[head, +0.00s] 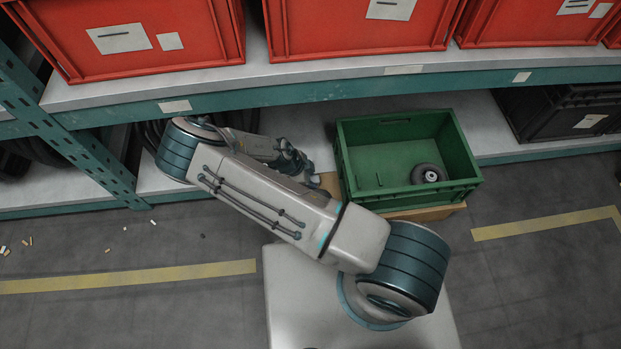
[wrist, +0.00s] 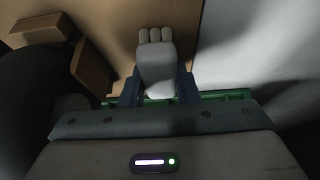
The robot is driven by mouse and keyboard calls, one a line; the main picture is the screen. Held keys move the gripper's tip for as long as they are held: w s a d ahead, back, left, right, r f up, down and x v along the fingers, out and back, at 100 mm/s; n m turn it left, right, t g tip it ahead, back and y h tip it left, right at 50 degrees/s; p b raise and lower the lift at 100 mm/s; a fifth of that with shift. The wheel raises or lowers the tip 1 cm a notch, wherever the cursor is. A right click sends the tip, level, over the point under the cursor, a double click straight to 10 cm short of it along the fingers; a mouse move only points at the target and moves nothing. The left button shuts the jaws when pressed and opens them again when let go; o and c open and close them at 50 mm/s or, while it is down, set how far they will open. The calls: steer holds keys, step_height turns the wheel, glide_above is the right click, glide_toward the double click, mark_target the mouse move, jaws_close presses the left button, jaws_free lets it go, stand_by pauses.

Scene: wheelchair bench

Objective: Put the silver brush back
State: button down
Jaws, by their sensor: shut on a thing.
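My gripper (wrist: 158,78) is shut on a pale grey thing with a lobed end, which I take to be the silver brush (wrist: 156,56). The brush sticks out beyond the two fingers in the wrist view. In the head view my gripper (head: 296,163) is over the lower shelf, just left of the green crate. The brush cannot be made out there.
The green crate (head: 361,205) holds a small dark wheel (head: 428,174) and stands on brown cardboard (head: 440,212). Brown cardboard (wrist: 112,22) also shows beyond the brush. Red bins (head: 360,28) line the shelf above. A black crate (head: 560,115) stands at right.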

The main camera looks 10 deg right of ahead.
steer(key=shift+f, duration=0.25)
steer(key=c, duration=1)
jaws_free()
steer(key=shift+r, duration=0.1)
steer(key=p+v, duration=0.4)
steer(key=v, duration=0.9)
steer(key=shift+a+r+p, duration=0.15)
steer(key=shift+r+p, duration=0.2)
steer(key=shift+s, duration=0.1)
